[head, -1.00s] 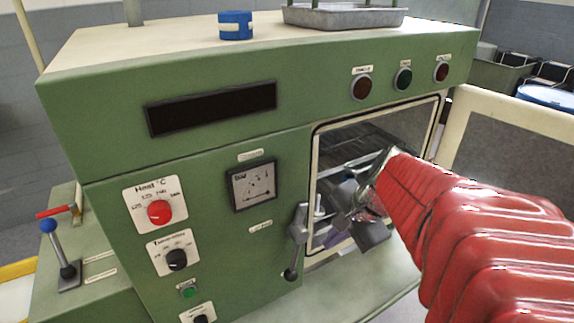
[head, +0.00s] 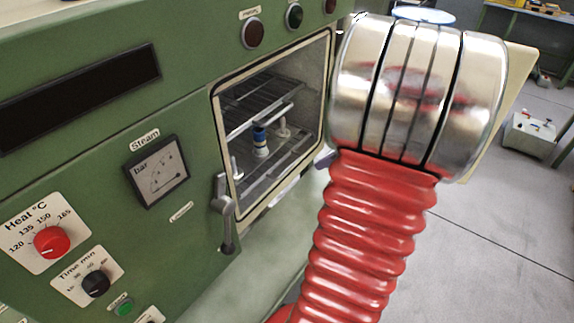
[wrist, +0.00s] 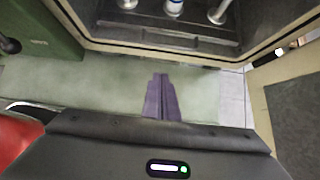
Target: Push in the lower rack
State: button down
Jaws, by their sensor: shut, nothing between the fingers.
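The green machine's chamber is open in the head view. Inside, an upper wire rack (head: 265,100) sits above a lower rack (head: 270,165) that carries several small pieces, one with a blue band (head: 260,140). The lower rack also shows at the top of the wrist view (wrist: 165,30), inside the chamber opening. My gripper (wrist: 160,78) shows in the wrist view with its fingers together and empty, outside and below the chamber opening, apart from the rack. In the head view my red and silver arm hides most of the gripper.
The chamber door (wrist: 290,110) stands open at the right. A lever handle (head: 224,212) is left of the opening. The green ledge (wrist: 90,90) below the opening is clear. A gauge (head: 156,172) and knobs are on the front panel.

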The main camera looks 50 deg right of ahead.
jog(key=shift+w+f, duration=0.1)
dwell(0.3)
jog(key=w+r+x, duration=0.1)
jog(key=w+x, duration=0.1)
jog(key=x, duration=1)
jog(key=shift+w, duration=0.25)
jog(key=shift+a, duration=0.15)
